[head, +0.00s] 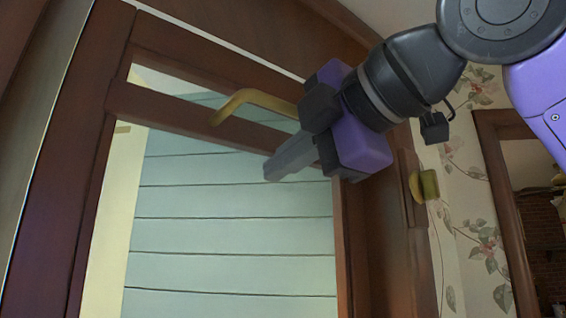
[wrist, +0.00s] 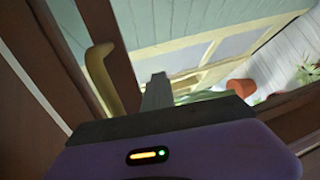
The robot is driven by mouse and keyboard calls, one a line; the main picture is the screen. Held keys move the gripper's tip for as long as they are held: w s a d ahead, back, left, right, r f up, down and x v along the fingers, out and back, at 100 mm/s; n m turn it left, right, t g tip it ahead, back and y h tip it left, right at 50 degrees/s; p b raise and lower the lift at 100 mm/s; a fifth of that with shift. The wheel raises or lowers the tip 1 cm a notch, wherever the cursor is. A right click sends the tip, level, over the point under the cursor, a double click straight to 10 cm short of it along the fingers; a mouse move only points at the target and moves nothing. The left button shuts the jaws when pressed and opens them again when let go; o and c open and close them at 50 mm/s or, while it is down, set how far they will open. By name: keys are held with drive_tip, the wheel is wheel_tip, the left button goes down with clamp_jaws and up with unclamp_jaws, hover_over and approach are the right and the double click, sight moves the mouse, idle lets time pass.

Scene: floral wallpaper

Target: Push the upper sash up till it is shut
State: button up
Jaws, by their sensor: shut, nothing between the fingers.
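The upper sash has a dark wooden top rail (head: 165,106) and glass below it, with pale blue siding seen through. A strip of the outside shows between this rail and the dark frame above. A brass handle (head: 245,98) sits on the rail; its right end is hidden behind my gripper. It also shows in the wrist view (wrist: 101,75), left of the fingers. My gripper (head: 271,172) is shut and empty, its fingertips in front of the pane just below the rail in the head view. The fingers show in the wrist view (wrist: 157,88). I cannot tell whether they touch the sash.
The dark window frame (head: 62,160) runs down the left side. A brass fitting (head: 424,186) is on the right jamb, beside floral wallpaper (head: 470,215). A doorway or mirror frame (head: 497,190) stands farther right. An orange pot (wrist: 241,88) is outside.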

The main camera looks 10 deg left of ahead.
drive_tip(key=o, duration=0.7)
drive_tip(key=shift+w+a, duration=0.1)
drive_tip(key=shift+a, duration=0.2)
drive_tip(key=shift+d, duration=0.25)
drive_tip(key=shift+a, duration=0.2)
drive_tip(key=shift+d, duration=0.1)
drive_tip(key=v, duration=0.9)
idle(0.4)
drive_tip(key=shift+p, duration=0.4)
